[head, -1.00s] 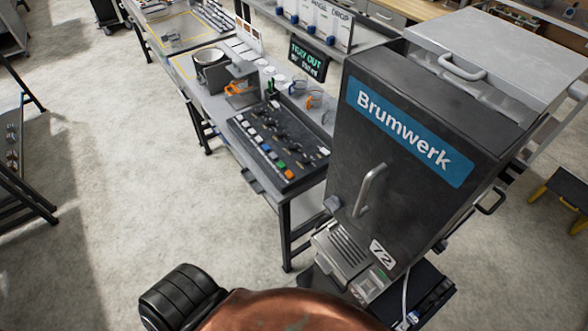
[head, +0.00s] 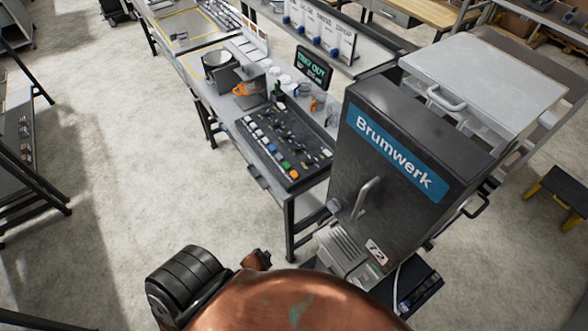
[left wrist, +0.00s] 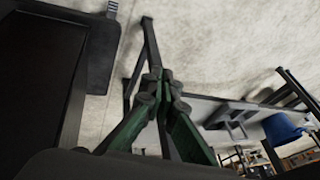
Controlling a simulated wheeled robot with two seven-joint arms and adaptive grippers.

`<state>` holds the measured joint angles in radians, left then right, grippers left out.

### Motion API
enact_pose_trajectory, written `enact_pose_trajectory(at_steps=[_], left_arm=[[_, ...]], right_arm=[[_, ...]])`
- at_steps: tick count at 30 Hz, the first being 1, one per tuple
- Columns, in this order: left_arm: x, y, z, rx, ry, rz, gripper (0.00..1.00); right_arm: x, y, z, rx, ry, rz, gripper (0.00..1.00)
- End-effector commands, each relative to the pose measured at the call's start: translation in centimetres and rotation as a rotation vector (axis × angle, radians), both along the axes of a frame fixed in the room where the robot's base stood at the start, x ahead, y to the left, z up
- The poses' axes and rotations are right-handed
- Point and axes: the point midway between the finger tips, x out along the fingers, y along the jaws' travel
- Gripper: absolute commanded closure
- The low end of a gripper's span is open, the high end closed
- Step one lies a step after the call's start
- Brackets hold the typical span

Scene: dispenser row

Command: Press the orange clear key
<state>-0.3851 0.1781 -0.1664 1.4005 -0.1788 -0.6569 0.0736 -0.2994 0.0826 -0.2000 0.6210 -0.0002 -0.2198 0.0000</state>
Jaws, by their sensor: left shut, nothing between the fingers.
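The orange key (head: 294,174) is the nearest key at the front corner of a black control panel (head: 262,154) in the head view. It sits at the end of a row of white, blue and green keys. The panel lies on a long bench. My left gripper (left wrist: 160,76) shows in the left wrist view with its green fingers together and nothing between them. The wrist view shows floor and bench parts behind the fingers, not the key. In the head view my arm is low in the picture, apart from the panel. My right gripper is not in view.
A dark Brumwerk cabinet (head: 400,130) with a handle stands right of the panel, close to it. The floor left of the bench is clear.

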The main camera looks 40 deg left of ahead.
Motion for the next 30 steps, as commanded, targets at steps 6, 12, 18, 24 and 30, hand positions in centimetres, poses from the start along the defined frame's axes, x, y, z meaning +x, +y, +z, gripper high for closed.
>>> enact_pose_trajectory(at_steps=[6, 12, 18, 24, 30], left_arm=[[4.8, 2.0, 12.2, 0.072, -0.097, 0.009, 1.0], [8.4, 4.1, 22.6, 0.165, -0.205, 0.007, 1.0], [12.9, 6.7, 32.4, 0.311, -0.369, -0.047, 1.0], [18.4, 7.6, 42.2, 0.495, -0.578, -0.189, 1.0], [24.0, 4.4, 51.3, 0.694, -0.792, -0.483, 1.0]], right_arm=[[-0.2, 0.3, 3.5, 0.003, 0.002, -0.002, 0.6], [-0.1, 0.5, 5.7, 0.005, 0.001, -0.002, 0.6], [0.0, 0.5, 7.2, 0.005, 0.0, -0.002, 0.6], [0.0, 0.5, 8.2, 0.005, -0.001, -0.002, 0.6], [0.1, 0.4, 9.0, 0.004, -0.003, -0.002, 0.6]])
